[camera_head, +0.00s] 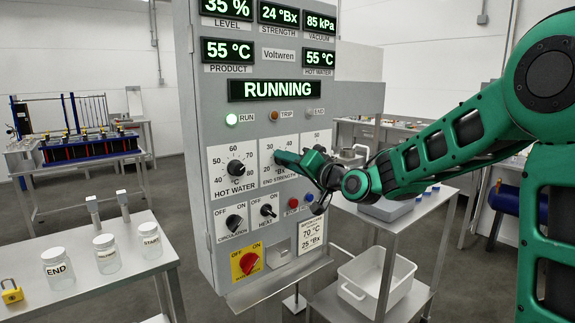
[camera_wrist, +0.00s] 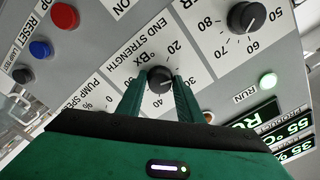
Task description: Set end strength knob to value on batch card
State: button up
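The control panel (camera_head: 262,120) has an END STRENGTH dial in °Bx, with its scale (camera_head: 270,157) partly hidden by my gripper (camera_head: 290,160) in the head view. In the wrist view the black end strength knob (camera_wrist: 160,80) lies between the two green fingertips of my gripper (camera_wrist: 161,84). The fingertips are close on both sides of it; whether they press on it is unclear. I cannot read its pointer setting. The batch card (camera_head: 311,238) at the panel's lower right reads 70 °C and 25 °Bx. The STRENGTH display (camera_head: 279,14) reads 24 °Bx.
The hot water knob (camera_head: 236,168) is left of the dial; it also shows in the wrist view (camera_wrist: 248,17). Below are the circulation (camera_head: 234,222) and heat (camera_head: 268,210) switches, a red button (camera_head: 293,203) and a blue button (camera_head: 309,197). A jar table stands left.

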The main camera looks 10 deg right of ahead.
jog(key=shift+d+f+n, duration=0.1)
jog(key=shift+f+n, duration=0.05)
jog(key=shift+n, duration=0.45)
jog(key=o, duration=1)
jog(key=v, duration=1)
jog(key=shift+s+d, duration=0.2)
jog(key=shift+s, duration=0.05)
